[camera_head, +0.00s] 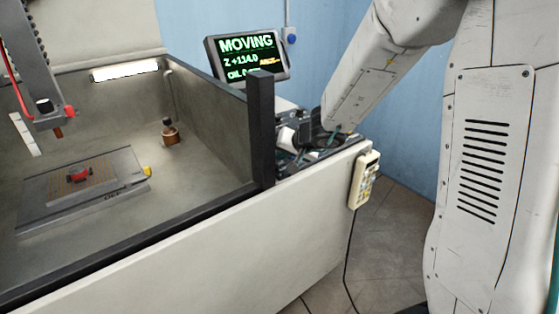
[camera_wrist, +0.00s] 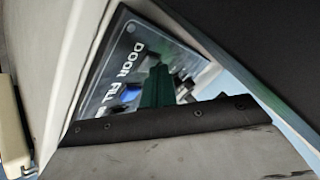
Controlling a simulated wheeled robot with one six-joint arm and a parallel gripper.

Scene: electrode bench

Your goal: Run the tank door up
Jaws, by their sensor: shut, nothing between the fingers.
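The open work tank (camera_head: 215,95) fills the left of the head view, with a black rim along its near edge and a dark corner post. I cannot tell which part is its door. A dark panel (camera_wrist: 128,62) lettered "DOOR" and more shows in the wrist view, with a blue button (camera_wrist: 130,93) on it. My gripper (camera_head: 303,150) is at the ledge right of the post, partly hidden by my arm. In the wrist view a green finger of my gripper (camera_wrist: 157,86) lies over the panel. It is shut and empty; contact with a control cannot be told.
A monitor (camera_head: 246,57) behind the tank reads "MOVING", "Z +134.0" and an oil line. A corded pendant (camera_head: 363,181) hangs on the cream outer wall. Inside the tank are a plate with a red part (camera_head: 79,174) and a copper-coloured piece (camera_head: 169,134). Floor at right is clear.

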